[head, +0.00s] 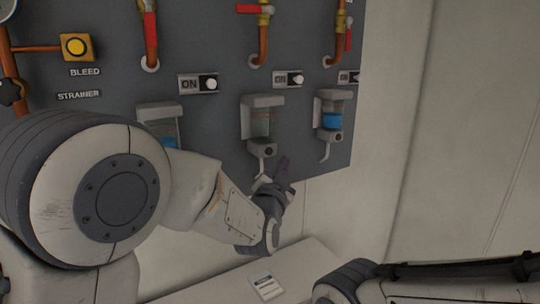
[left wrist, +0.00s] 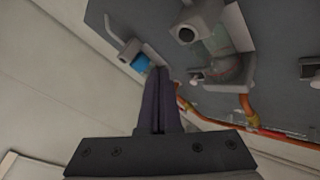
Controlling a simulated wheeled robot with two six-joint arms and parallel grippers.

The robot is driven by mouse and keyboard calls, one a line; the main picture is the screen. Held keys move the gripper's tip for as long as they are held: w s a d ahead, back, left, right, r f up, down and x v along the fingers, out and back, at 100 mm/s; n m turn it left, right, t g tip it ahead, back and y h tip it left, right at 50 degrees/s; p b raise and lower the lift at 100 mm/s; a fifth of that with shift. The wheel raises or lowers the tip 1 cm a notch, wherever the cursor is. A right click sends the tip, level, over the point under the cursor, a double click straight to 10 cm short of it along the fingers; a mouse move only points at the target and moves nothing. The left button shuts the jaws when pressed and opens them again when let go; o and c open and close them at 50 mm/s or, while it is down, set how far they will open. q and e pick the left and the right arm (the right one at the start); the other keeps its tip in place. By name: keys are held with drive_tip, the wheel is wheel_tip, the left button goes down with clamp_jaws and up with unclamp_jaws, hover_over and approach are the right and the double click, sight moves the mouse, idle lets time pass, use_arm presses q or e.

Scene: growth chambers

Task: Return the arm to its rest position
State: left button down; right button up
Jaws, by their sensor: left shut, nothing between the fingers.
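My left arm comes in from the left in the head view, and my left gripper (head: 279,172) is at the wall panel (head: 215,100), just below and right of the middle dispenser (head: 262,124). In the left wrist view the two dark fingers of my left gripper (left wrist: 160,98) are together with nothing between them. The middle dispenser (left wrist: 212,45) shows beyond and above the fingers there. I cannot tell if the fingers touch anything. A dark and white arm part of mine is at the lower right of the head view; no right gripper fingers show.
A dispenser with blue liquid (head: 331,121) hangs to the right, and another (head: 160,122) is partly behind my arm. Red-handled valves (head: 150,32) and ON switches (head: 199,84) are above. Bare wall is at right.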

use_arm(q)
drive_tip(key=shift+s+d, duration=0.2)
drive_tip(key=shift+s, duration=0.1)
drive_tip(key=s+d+f+g+h+b, duration=0.1)
drive_tip(key=s+d+f+g+b, duration=0.1)
drive_tip(key=s+f+g, duration=0.45)
drive_tip(key=s+d+f+g+h+b, duration=0.1)
drive_tip(key=s+d+f+g+b, duration=0.2)
drive_tip(key=s+f, duration=0.6)
drive_tip(key=s+a+f+g+y, duration=0.1)
drive_tip(key=s+a+f+g, duration=0.2)
drive_tip(key=s, duration=0.4)
drive_tip(key=s+a+f+n+g+y, duration=0.1)
drive_tip(key=s+a+f+g+y, duration=0.1)
drive_tip(key=s, duration=0.5)
drive_tip(key=s+a+f+n+g+y+b, duration=0.1)
drive_tip(key=s+a+f+g, duration=0.3)
drive_tip(key=s, duration=0.4)
drive_tip(key=shift+a+f+g+y, duration=0.4)
drive_tip(key=shift+a+f, duration=0.1)
drive_tip(key=shift+f, duration=0.45)
